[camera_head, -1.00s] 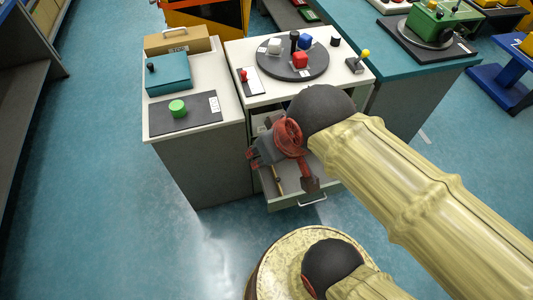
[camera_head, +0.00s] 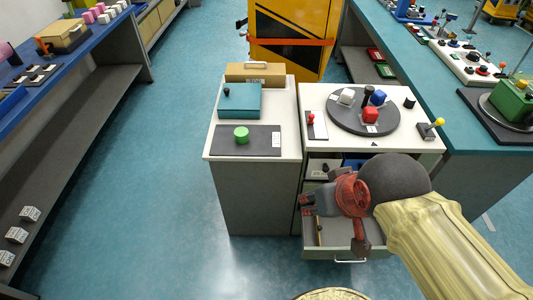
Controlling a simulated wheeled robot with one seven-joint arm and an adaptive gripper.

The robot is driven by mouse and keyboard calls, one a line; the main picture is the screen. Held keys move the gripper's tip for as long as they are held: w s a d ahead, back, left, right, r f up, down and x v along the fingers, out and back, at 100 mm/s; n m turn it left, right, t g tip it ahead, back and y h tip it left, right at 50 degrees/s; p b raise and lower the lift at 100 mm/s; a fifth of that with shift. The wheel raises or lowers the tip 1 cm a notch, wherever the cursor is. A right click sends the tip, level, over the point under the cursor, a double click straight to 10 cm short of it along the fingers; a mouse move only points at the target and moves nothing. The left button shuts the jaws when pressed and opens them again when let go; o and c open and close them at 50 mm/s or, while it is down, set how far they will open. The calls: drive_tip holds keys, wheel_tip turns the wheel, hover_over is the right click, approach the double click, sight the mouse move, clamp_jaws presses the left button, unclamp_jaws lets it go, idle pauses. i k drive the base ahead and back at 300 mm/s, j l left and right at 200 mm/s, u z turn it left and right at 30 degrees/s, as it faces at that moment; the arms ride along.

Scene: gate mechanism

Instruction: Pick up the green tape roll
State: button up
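A short green cylinder (camera_head: 241,134) sits on a dark flat panel (camera_head: 261,143) on the left white cabinet top. It is the only green round piece on this cabinet; I cannot make out a hole through it as in a tape roll. My gripper (camera_head: 332,224), grey and red, is over the open drawer (camera_head: 372,246) of the right cabinet, to the right of and below the green cylinder in the picture. It is well apart from the cylinder. Its fingers are seen from behind and partly hidden, so their opening is unclear.
A teal box (camera_head: 240,101) and a brown case (camera_head: 262,74) stand behind the panel. A dark turntable (camera_head: 347,121) with coloured blocks and a yellow-knobbed lever (camera_head: 431,130) are at right. A thin stick (camera_head: 319,231) lies in the drawer. Open floor (camera_head: 175,190) is left of the cabinet.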

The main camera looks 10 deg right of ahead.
sight(242, 133)
drive_tip(key=j+z, duration=0.1)
drive_tip(key=z, duration=0.3)
drive_tip(key=i+j+z, duration=0.1)
drive_tip(key=z, duration=0.35)
drive_tip(key=j+z, duration=0.35)
drive_tip(key=j, duration=0.55)
drive_tip(key=j+z, duration=0.4)
drive_tip(key=j, duration=0.8)
drive_tip(key=k+j, duration=0.15)
drive_tip(key=j, duration=0.15)
